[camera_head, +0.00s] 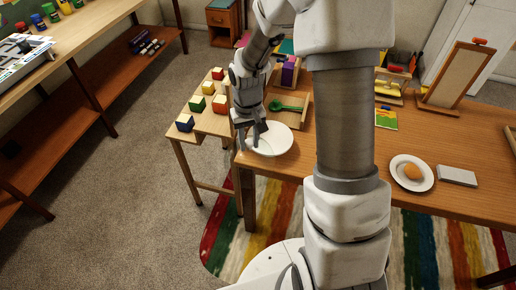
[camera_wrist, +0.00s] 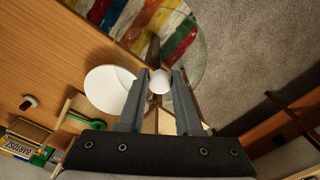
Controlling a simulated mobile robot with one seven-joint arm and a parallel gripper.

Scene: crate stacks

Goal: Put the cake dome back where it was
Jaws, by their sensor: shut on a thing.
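My gripper (camera_head: 252,137) is at the near left corner of the wooden table. In the wrist view, its fingers (camera_wrist: 161,80) are shut on the white round knob of the clear cake dome (camera_wrist: 190,50). The see-through dome shows as a faint round outline beyond the fingertips, over the striped rug and the table edge. In the head view the dome is hard to make out. An empty white plate (camera_head: 276,140) lies below and beside my gripper; it also shows in the wrist view (camera_wrist: 106,90). Another white plate (camera_head: 400,183) holds an orange-brown food item (camera_head: 412,171).
A grey block (camera_head: 457,176) lies right of the food plate. A tray (camera_head: 290,118) with a green spoon stands behind the empty plate. A small side table (camera_head: 207,122) with several coloured blocks adjoins on the left. The table's front middle is clear.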

